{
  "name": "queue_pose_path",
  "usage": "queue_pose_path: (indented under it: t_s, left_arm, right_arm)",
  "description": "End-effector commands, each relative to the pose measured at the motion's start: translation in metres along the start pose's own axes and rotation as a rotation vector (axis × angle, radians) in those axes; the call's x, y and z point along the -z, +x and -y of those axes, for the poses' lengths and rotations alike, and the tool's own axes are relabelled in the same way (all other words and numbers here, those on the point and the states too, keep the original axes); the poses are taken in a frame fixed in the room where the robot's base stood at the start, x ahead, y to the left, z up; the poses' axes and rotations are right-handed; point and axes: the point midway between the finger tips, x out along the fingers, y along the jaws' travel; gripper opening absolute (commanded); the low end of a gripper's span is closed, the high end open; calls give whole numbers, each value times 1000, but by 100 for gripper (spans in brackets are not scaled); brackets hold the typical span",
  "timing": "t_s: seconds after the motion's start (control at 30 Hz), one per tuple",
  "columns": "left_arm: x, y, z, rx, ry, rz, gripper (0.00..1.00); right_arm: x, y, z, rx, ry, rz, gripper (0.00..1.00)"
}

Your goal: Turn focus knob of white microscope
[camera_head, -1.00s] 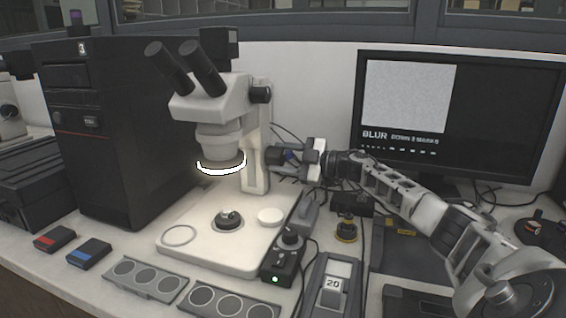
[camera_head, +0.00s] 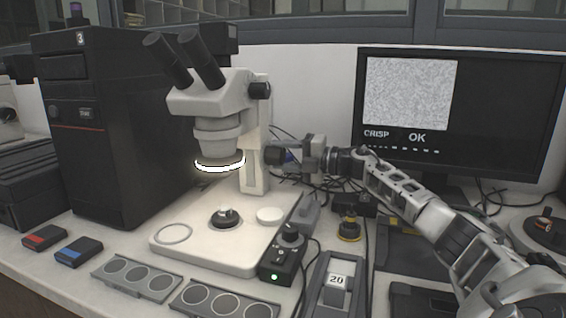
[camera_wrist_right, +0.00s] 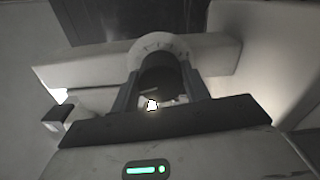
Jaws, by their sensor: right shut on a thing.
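The white microscope (camera_head: 218,108) stands upright on its pale base, with a lit ring under its head. Its black focus knob (camera_head: 276,156) sticks out on the right side of the column. My right gripper (camera_head: 288,157) is at that knob, coming from the right, and is shut on it. In the right wrist view the dark round knob (camera_wrist_right: 160,78) sits between the two fingers. The monitor (camera_head: 460,110) reads "CRISP" and "OK" beside a sharp grainy picture. My left gripper is not in view.
A black computer tower (camera_head: 125,120) stands to the left of the microscope. A small control box (camera_head: 285,255) with a green light sits at the base's right front. Cables run behind the gripper.

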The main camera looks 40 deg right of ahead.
Motion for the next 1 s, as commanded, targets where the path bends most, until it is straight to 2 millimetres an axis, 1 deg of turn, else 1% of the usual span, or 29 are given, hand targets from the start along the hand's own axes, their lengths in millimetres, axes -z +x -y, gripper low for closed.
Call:
queue_pose_path:
  t_s: [0.1, 0.3, 0.87, 0.9, 0.97, 1.0]
  left_arm:
    - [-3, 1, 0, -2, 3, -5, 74]
    - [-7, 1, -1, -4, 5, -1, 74]
    - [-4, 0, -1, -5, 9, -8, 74]
    - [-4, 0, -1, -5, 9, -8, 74]
    - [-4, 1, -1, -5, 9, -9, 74]
    - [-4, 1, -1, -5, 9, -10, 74]
  right_arm:
    - [0, 0, 1, 0, -64, -2, 23]
    - [0, 0, 1, 1, -132, -2, 23]
    - [1, 0, 0, 2, -159, -3, 23]
    - [1, 0, 0, 2, -159, -3, 51]
    - [1, 0, 0, 2, -159, -3, 68]
    - [1, 0, 0, 1, -159, -2, 68]
